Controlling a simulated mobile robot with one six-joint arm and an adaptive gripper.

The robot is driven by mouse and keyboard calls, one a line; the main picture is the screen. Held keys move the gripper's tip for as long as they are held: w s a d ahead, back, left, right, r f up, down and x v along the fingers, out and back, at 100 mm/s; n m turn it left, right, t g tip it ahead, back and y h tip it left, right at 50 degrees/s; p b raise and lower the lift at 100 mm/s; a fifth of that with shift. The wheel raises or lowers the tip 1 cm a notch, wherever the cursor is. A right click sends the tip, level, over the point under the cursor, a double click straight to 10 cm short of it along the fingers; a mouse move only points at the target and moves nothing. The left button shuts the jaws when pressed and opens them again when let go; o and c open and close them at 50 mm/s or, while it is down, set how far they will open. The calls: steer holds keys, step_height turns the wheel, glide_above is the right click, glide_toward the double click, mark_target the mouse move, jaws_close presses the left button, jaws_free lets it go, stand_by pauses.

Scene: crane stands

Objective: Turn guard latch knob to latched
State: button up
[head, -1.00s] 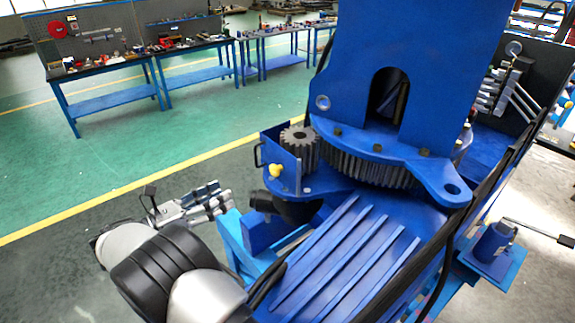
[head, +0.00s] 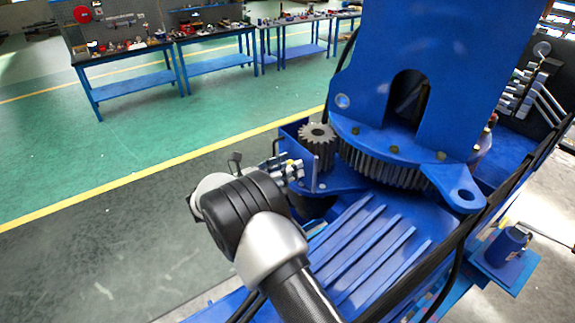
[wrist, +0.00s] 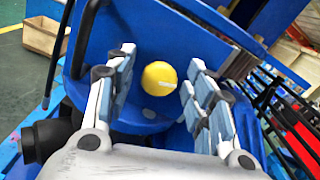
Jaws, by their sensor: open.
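The guard latch knob (wrist: 159,78) is a round yellow knob with a pale mark on its face, on the blue guard plate (wrist: 135,32). In the wrist view it sits between the open fingers of my gripper (wrist: 157,85); whether they touch it I cannot tell. In the head view my gripper (head: 288,168) is at the guard beside the pinion gear (head: 318,138), and only a small yellow bit of the knob (head: 291,163) shows past the fingers.
The large ring gear (head: 385,168) and blue crane column (head: 450,60) stand right of the guard. Blue ribs (head: 365,245) lie below. A black hose (wrist: 62,50) runs left of the gripper in the wrist view. Workbenches (head: 130,75) stand far back across open floor.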

steer(key=shift+c, duration=0.6)
steer(key=c, duration=0.9)
steer(key=shift+f+m+b, duration=0.2)
steer(key=shift+m+b, duration=0.4)
steer(key=shift+b, duration=0.55)
steer(key=shift+r+m+b, duration=0.2)
steer(key=shift+m+b, duration=0.7)
steer(key=shift+b, duration=0.05)
steer(key=o, duration=1)
